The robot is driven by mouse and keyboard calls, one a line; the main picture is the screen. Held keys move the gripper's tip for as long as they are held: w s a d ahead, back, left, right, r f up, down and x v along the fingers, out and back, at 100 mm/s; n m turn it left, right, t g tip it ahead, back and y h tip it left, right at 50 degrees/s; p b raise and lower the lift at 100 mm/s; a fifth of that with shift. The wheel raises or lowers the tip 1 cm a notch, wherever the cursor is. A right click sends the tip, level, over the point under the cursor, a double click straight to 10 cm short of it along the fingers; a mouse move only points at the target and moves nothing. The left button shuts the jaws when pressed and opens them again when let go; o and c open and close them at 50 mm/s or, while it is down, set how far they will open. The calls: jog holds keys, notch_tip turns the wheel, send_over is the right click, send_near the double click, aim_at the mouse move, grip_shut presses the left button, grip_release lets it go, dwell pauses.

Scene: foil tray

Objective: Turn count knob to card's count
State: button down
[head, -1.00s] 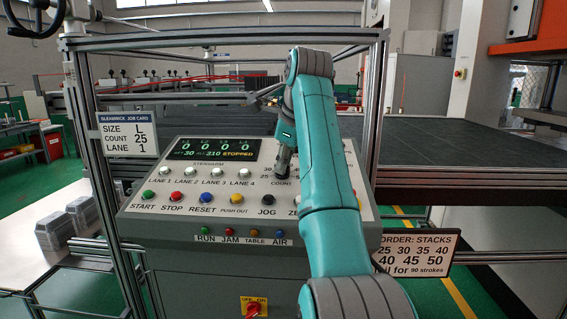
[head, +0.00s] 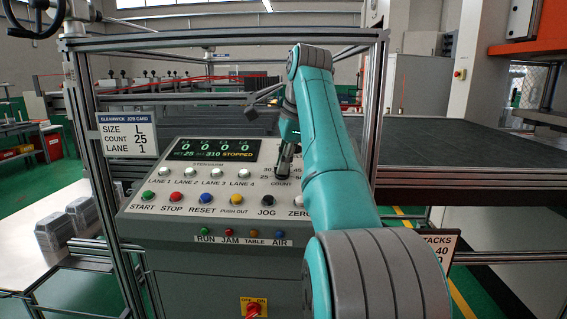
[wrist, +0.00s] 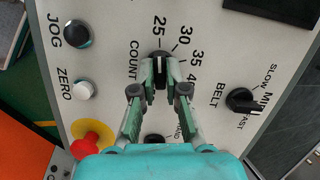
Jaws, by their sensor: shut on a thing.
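The job card (head: 128,117) on the left post reads size L, count 25, lane 1. My gripper (wrist: 160,78) is shut on the dark count knob (wrist: 160,58) in the wrist view, with one finger on each side. The knob's pointer, partly hidden between the fingers, looks lined up with the 25 mark. In the head view my gripper (head: 284,168) reaches down onto the count dial, and my arm covers part of its scale. The panel display (head: 215,150) shows several zeros, a small set figure that looks like 25, and STOPPED.
Close to the count knob are the belt knob (wrist: 242,100), the white zero button (wrist: 82,90), the black jog button (wrist: 77,34) and a red mushroom button (wrist: 84,145) on a yellow base. An order sign (head: 440,245) stands right, partly behind my arm.

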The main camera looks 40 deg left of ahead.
dwell(0.3)
jog(key=c, duration=1.2)
grip_release()
jog(key=v, duration=0.7)
jog(key=shift+r, duration=0.25)
